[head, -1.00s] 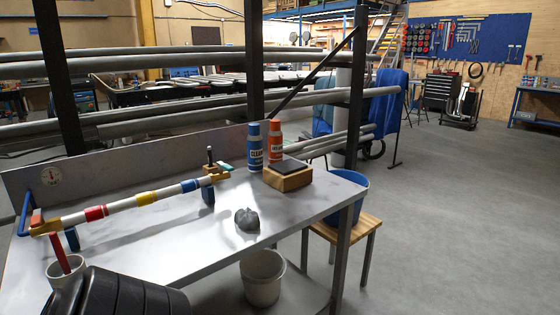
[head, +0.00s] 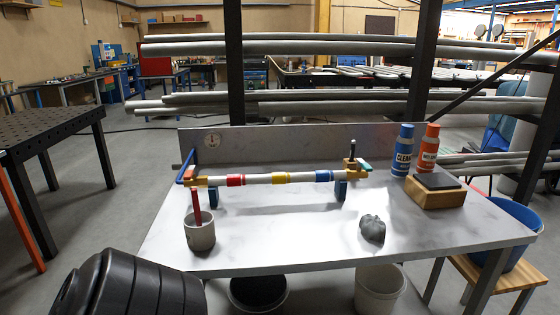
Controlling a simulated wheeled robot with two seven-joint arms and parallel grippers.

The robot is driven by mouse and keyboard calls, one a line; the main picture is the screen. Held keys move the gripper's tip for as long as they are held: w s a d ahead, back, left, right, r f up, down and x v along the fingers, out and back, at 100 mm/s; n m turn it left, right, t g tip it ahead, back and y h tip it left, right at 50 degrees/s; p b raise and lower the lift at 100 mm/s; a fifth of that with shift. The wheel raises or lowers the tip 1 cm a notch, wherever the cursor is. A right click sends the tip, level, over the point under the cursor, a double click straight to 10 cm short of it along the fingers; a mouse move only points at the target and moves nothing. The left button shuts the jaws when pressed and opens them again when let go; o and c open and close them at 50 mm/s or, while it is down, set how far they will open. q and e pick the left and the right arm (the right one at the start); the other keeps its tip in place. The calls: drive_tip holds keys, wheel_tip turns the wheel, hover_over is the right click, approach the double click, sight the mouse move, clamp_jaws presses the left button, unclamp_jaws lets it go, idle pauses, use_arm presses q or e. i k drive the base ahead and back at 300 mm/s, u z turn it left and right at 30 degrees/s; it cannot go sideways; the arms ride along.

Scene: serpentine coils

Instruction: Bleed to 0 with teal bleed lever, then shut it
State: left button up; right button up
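A white pipe (head: 258,179) with red, yellow and blue bands runs across the workbench on blue supports. At its right end is a brass fitting (head: 351,166) with a dark upright stem. The small teal bleed lever (head: 366,166) sticks out to the right of this fitting; its exact angle is too small to tell. At the left end is another brass fitting with a blue handle (head: 185,163) and an orange-red part. A round gauge (head: 212,141) sits on the back panel; its reading is too small to make out.
A grey cup (head: 200,235) with a red stick stands at the front left. A dark lump (head: 372,229), a wooden block (head: 435,193), a blue bottle (head: 403,150) and an orange bottle (head: 428,150) are to the right. The bench top (head: 290,240) is clear at front centre.

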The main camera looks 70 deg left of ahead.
sight(360, 163)
drive_tip(key=u, duration=2.2)
